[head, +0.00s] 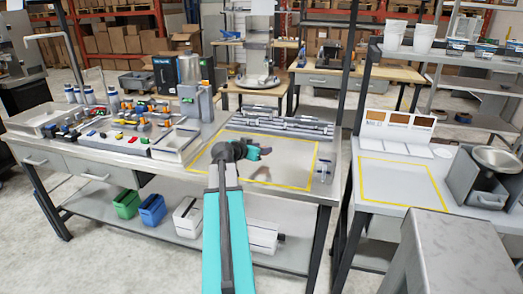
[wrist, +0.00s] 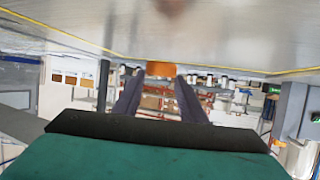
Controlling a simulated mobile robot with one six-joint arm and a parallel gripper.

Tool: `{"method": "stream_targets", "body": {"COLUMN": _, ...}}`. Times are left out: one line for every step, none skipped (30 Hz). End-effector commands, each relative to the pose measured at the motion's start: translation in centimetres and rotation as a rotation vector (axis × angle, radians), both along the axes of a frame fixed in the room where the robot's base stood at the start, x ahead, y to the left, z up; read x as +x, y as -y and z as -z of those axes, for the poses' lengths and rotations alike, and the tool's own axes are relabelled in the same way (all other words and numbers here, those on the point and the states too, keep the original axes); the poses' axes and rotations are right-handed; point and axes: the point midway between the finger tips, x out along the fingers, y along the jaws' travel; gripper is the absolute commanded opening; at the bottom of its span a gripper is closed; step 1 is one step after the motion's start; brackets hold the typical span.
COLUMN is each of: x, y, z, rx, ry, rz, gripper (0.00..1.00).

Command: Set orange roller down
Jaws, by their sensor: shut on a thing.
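My gripper (head: 265,151) reaches over the yellow-outlined area (head: 316,160) on the grey bench top in the head view. In the wrist view my gripper (wrist: 161,82) has its two dark fingers closed on the orange roller (wrist: 161,69). Only a small orange part of the roller shows, between the fingertips. I cannot pick out the roller in the head view. A dark smudge, like a shadow or reflection, lies on the bench below the gripper, which appears above the surface.
Grey rails (head: 285,125) lie behind the outlined area. A tray of coloured fittings (head: 125,128) and a grey dispenser (head: 196,103) stand to the left. A small clear container (head: 325,170) is at the right edge. The outlined area looks mostly free.

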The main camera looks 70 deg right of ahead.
Motion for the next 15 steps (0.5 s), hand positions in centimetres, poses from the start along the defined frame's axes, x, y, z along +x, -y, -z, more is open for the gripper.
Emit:
{"method": "stream_targets", "body": {"x": 0.3, "y": 0.8, "z": -0.1, "rx": 0.0, "ry": 0.0, "rz": 0.0, "gripper": 0.16}}
{"method": "stream_targets", "body": {"x": 0.4, "y": 1.1, "z": -0.1, "rx": 0.0, "ry": 0.0, "rz": 0.0, "gripper": 0.16}}
{"method": "stream_targets", "body": {"x": 0.5, "y": 1.5, "z": 0.0, "rx": 0.0, "ry": 0.0, "rz": 0.0, "gripper": 0.16}}
{"method": "stream_targets", "body": {"x": 0.6, "y": 1.8, "z": 0.0, "rx": 0.0, "ry": 0.0, "rz": 0.0, "gripper": 0.16}}
{"method": "stream_targets", "body": {"x": 0.6, "y": 2.2, "z": 0.0, "rx": 0.0, "ry": 0.0, "rz": 0.0, "gripper": 0.16}}
{"method": "stream_targets", "body": {"x": 0.8, "y": 2.6, "z": 0.0, "rx": 0.0, "ry": 0.0, "rz": 0.0, "gripper": 0.16}}
{"method": "stream_targets", "body": {"x": 0.9, "y": 2.9, "z": 0.1, "rx": 0.0, "ry": 0.0, "rz": 0.001, "gripper": 0.16}}
{"method": "stream_targets", "body": {"x": 0.9, "y": 3.1, "z": 0.1, "rx": 0.0, "ry": 0.0, "rz": 0.001, "gripper": 0.16}}
{"method": "stream_targets", "body": {"x": 1.0, "y": 3.5, "z": 0.2, "rx": 0.0, "ry": 0.0, "rz": 0.001, "gripper": 0.16}}
{"method": "stream_targets", "body": {"x": 1.1, "y": 3.7, "z": 0.2, "rx": 0.0, "ry": -0.001, "rz": 0.001, "gripper": 0.16}}
{"method": "stream_targets", "body": {"x": 1.1, "y": 3.8, "z": 0.2, "rx": 0.0, "ry": -0.001, "rz": 0.001, "gripper": 0.16}}
{"method": "stream_targets", "body": {"x": 1.2, "y": 4.0, "z": 0.3, "rx": 0.0, "ry": -0.001, "rz": 0.001, "gripper": 0.16}}
{"method": "stream_targets", "body": {"x": 1.2, "y": 4.1, "z": 0.3, "rx": 0.0, "ry": -0.001, "rz": 0.001, "gripper": 0.16}}
{"method": "stream_targets", "body": {"x": 1.2, "y": 4.2, "z": 0.3, "rx": 0.0, "ry": -0.001, "rz": 0.001, "gripper": 0.16}}
{"method": "stream_targets", "body": {"x": 1.2, "y": 4.3, "z": 0.4, "rx": 0.0, "ry": -0.001, "rz": 0.001, "gripper": 0.16}}
